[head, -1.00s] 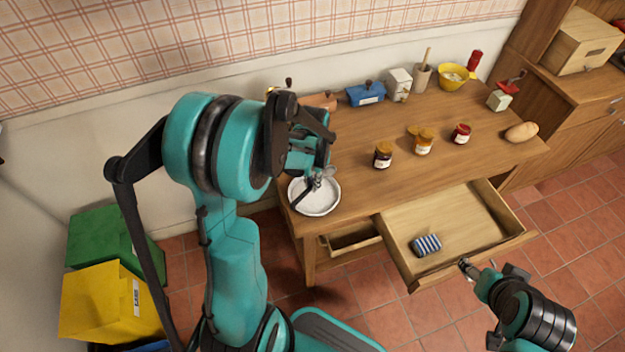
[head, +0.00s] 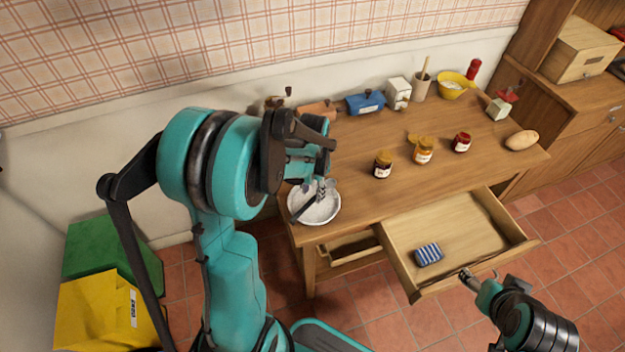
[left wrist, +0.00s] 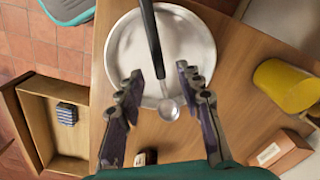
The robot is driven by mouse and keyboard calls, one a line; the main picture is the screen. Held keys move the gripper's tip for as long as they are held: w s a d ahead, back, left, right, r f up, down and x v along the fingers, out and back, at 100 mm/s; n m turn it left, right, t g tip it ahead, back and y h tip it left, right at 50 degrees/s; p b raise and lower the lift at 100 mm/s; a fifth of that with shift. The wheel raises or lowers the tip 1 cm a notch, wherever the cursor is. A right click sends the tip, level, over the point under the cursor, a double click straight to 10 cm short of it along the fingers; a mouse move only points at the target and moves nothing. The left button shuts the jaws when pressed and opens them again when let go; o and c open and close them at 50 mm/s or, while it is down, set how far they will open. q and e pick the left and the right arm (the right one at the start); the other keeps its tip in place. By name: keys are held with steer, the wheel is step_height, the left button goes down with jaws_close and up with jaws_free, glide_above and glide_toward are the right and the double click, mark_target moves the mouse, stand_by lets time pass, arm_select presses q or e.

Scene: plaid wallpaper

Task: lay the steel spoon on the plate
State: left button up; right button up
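The plate (head: 328,213), round and pale, stands at the left front corner of the wooden table. It fills the upper middle of the left wrist view (left wrist: 190,45). The steel spoon (left wrist: 168,108), with a black handle, lies across the plate in that view, its bowl over the near rim. Whether it fully rests there is hard to tell. My left gripper (left wrist: 160,90) is open just above, its fingers apart on either side of the spoon; in the head view (head: 322,187) it is over the plate. My right gripper (head: 467,275) is at the open drawer's front edge; its fingers are unclear.
The drawer (head: 465,225) is pulled out and holds a blue striped item (head: 429,254). Jars (head: 383,165), a blue box (head: 365,103), a yellow bowl (head: 450,90) and a bread roll (head: 522,140) stand on the table. The table front between plate and jars is clear.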

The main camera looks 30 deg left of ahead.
arm_select(q)
step_height(320, 180, up, 11)
steer(key=shift+f, duration=0.15)
stand_by(0.5)
